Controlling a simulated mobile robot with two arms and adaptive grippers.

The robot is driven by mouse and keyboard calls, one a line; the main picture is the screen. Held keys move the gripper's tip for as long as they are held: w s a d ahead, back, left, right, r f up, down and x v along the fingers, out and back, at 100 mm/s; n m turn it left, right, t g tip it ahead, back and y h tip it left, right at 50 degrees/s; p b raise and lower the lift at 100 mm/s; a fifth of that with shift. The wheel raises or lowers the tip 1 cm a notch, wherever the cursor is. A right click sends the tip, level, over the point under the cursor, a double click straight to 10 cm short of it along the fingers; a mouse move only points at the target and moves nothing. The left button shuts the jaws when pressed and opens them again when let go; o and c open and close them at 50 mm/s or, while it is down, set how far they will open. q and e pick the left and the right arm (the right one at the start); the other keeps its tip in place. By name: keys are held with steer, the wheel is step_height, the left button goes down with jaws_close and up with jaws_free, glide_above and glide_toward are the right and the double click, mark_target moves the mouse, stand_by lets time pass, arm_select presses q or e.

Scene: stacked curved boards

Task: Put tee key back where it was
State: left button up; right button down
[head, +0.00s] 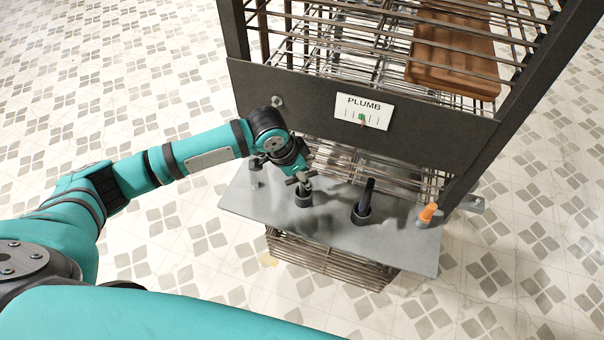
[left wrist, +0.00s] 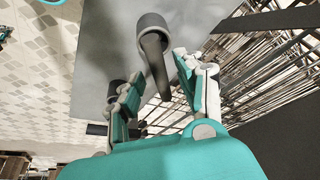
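My left gripper (head: 297,174) is above the left part of the grey shelf plate (head: 335,224). In the left wrist view its two fingers (left wrist: 158,88) are apart, with nothing clamped between them. A dark crossbar, apparently the tee key (left wrist: 97,129), shows partly behind one finger. In the head view a dark holder (head: 303,197) stands just below the gripper, and a dark shape like a tee handle sits at its top, partly hidden by the gripper. I cannot tell whether the fingers touch it. My right gripper is not in view.
A dark handle (head: 367,193) stands in another holder, and an orange-handled tool (head: 428,212) stands near the plate's right end. Behind is a dark rack panel with a PLUMB label (head: 363,111). Wire shelves hold brown boards (head: 455,55). Tiled floor lies around.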

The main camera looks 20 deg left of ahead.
arm_select(q)
steer(key=shift+r, duration=0.15)
steer(key=shift+r, duration=0.3)
steer(key=b+v, duration=0.2)
steer(key=v, duration=0.9)
steer(key=shift+s+r, duration=0.2)
steer(key=shift+r, duration=0.05)
steer(key=shift+a, duration=0.1)
